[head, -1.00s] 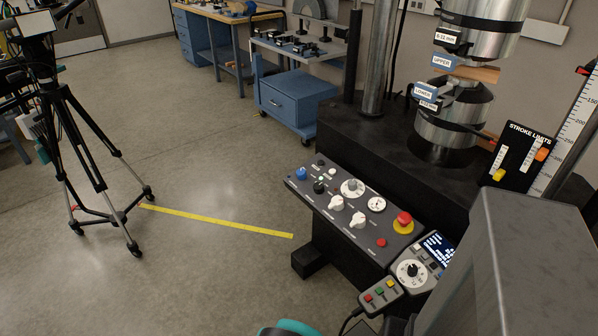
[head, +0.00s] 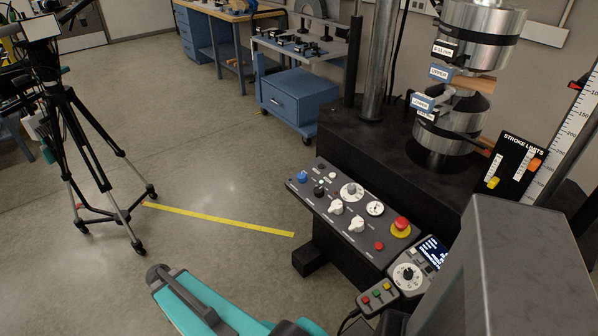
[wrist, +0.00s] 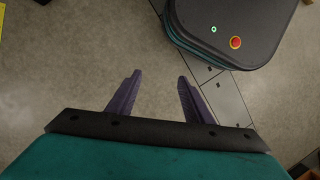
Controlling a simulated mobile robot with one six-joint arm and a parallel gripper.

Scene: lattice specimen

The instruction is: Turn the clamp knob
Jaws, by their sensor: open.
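The control panel (head: 345,215) slopes at the front of the black test machine in the head view. It carries several knobs, including an upper pale dial (head: 350,192), a white knob (head: 336,207) and another white knob (head: 356,224). The labels are too small to read, so I cannot tell which is the clamp knob. My gripper (wrist: 160,76) shows in the wrist view with its two purple fingers apart and nothing between them. It points at the floor and part of my own base, away from the panel. My teal arm shows low in the head view, left of the panel.
A red emergency button (head: 401,226) sits at the panel's right end. A handset with a dial (head: 407,275) and a small coloured-button box (head: 377,298) are beside it. The clamped specimen (head: 473,84) is above.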

